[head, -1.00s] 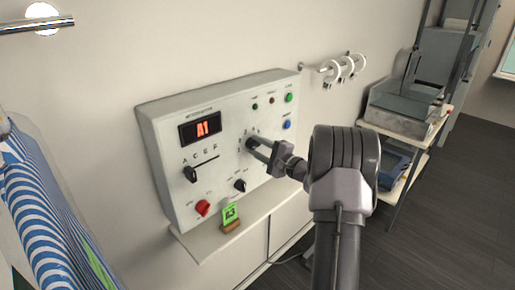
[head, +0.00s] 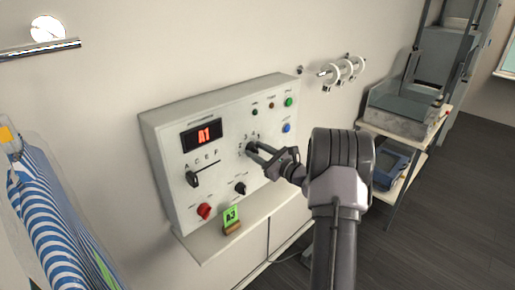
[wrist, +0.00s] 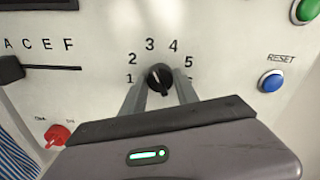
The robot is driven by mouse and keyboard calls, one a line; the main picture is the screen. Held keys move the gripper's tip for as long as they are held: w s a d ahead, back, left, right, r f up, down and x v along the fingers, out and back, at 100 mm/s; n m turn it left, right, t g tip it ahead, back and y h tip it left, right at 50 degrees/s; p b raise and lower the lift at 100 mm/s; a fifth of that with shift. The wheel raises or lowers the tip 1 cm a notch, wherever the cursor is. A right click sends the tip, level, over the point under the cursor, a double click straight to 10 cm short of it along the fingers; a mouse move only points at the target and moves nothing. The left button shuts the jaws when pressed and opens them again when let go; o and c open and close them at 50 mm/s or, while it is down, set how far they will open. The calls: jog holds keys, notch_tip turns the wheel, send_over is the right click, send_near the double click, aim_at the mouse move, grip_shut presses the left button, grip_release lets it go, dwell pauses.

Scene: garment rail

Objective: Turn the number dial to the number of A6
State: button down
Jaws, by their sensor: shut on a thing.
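The black number dial (wrist: 159,78) sits on the control panel (head: 165,119), ringed by printed numbers 1 to 6. My gripper (wrist: 159,86) is shut on the dial, with one finger on each side. In the head view my gripper (head: 252,149) reaches the panel from the right and hides much of the dial. The dial's exact pointing is hard to tell. The red display (head: 203,134) reads A1. The black letter slider (wrist: 10,69) is at the A end of its slot, with A, C, E and F printed above.
The panel also has a red knob (head: 204,211), a black lower knob (head: 240,188) and a blue reset button (wrist: 271,81). A green A3 card (head: 231,215) stands on the shelf below. Striped garments (head: 52,210) hang at left; a cart (head: 403,122) stands at right.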

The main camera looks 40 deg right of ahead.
jog(key=m+p, duration=0.4)
jog(key=m, duration=0.2)
jog(key=shift+r, duration=0.1)
jog(key=m+p, duration=0.4)
jog(key=m, duration=0.2)
jog(key=shift+m, duration=0.4)
jog(key=m+p, duration=0.3)
jog(key=m, duration=0.3)
jog(key=m+p, duration=0.2)
jog(key=m, duration=0.4)
jog(key=shift+m, duration=0.3)
jog(key=c, duration=0.9)
grip_release()
jog(key=shift+s, duration=0.1)
